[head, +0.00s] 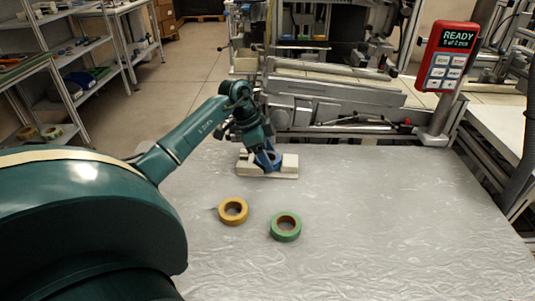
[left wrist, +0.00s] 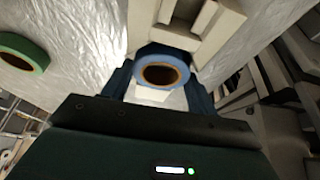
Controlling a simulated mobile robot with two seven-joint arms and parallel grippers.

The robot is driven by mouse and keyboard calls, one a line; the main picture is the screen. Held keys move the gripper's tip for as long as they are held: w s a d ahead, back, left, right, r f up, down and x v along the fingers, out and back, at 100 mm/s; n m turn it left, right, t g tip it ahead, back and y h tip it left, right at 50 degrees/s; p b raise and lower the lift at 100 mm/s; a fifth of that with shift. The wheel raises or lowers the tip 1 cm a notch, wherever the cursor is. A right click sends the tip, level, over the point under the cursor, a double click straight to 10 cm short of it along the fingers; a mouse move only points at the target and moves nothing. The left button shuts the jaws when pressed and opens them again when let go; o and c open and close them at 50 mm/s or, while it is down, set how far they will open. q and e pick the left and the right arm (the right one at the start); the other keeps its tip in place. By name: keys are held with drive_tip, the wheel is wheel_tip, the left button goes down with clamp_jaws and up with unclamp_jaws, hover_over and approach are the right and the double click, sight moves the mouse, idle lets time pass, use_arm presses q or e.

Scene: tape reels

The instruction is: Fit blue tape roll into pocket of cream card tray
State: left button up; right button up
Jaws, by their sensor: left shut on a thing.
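The cream card tray (head: 285,169) lies near the back of the table, with raised blocks and recesses. It also shows at the top of the left wrist view (left wrist: 222,24). My left gripper (head: 268,157) is at the tray, in front of its middle in the head view. It is shut on the blue tape roll (left wrist: 162,56), which sits between the fingers next to the tray blocks. In the head view the roll (head: 270,158) is mostly hidden by the gripper and looks tilted. I cannot tell whether it touches the tray. My right gripper is not in view.
A yellow tape roll (head: 233,211) and a green tape roll (head: 286,227) lie on the table (head: 400,215) in front of the tray. The right side of the table is clear. A red display (head: 447,57) reading "READY 0 of 2 pcs" stands at the back right.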

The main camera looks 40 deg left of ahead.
use_arm(q)
drive_tip(key=shift+f, duration=0.25)
drive_tip(key=o, duration=1)
drive_tip(key=shift+c, duration=0.2)
drive_tip(key=shift+r, duration=0.15)
drive_tip(key=v, duration=1.2)
drive_tip(key=shift+r, duration=0.2)
